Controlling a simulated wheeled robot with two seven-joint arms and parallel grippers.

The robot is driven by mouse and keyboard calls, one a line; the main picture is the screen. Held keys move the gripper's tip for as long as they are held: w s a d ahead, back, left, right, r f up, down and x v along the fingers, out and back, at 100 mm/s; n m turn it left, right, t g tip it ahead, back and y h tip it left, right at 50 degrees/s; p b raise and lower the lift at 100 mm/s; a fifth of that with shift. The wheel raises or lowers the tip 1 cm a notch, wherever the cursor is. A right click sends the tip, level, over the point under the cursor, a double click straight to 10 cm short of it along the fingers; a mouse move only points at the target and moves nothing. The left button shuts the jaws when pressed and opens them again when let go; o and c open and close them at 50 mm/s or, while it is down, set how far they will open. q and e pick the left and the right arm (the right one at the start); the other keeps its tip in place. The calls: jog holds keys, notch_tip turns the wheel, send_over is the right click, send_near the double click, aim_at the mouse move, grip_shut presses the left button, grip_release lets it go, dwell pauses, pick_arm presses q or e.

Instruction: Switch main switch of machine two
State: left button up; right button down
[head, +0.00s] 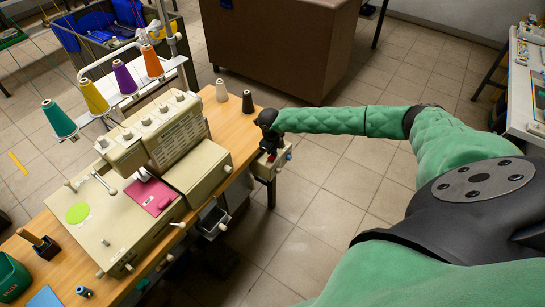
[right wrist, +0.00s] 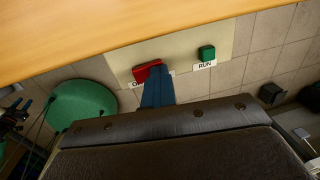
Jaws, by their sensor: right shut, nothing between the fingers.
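A pale switch box (head: 264,168) is fixed under the right end of the sewing machine's wooden table (head: 232,122). In the right wrist view its pale panel (right wrist: 185,50) carries a red switch (right wrist: 146,71) with a partly covered label and a green button (right wrist: 207,52) labelled RUN. My right gripper (head: 270,147) is at the box. Its blue fingers (right wrist: 158,90) are shut with nothing between them, and their tips overlap the right part of the red switch. I cannot tell whether they press it. My left gripper is not in view.
The beige sewing machine (head: 150,145) stands on the table, with several coloured thread cones (head: 97,98) behind it. Two small cones (head: 248,101) stand near the table's right end. A brown cabinet (head: 275,45) is behind. The tiled floor (head: 310,225) right of the table is clear.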

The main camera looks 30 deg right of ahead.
jog(key=shift+s+a+f, duration=0.2)
jog(key=shift+s+f, duration=0.15)
jog(key=shift+f, duration=0.1)
jog(key=shift+w+r+p, duration=0.15)
jog(key=shift+r+p, duration=0.35)
jog(key=shift+r, duration=0.15)
jog(key=shift+a+r+p, duration=0.1)
jog(key=shift+r+p, duration=0.55)
jog(key=shift+r, duration=1.35)
jog(key=shift+w, duration=0.1)
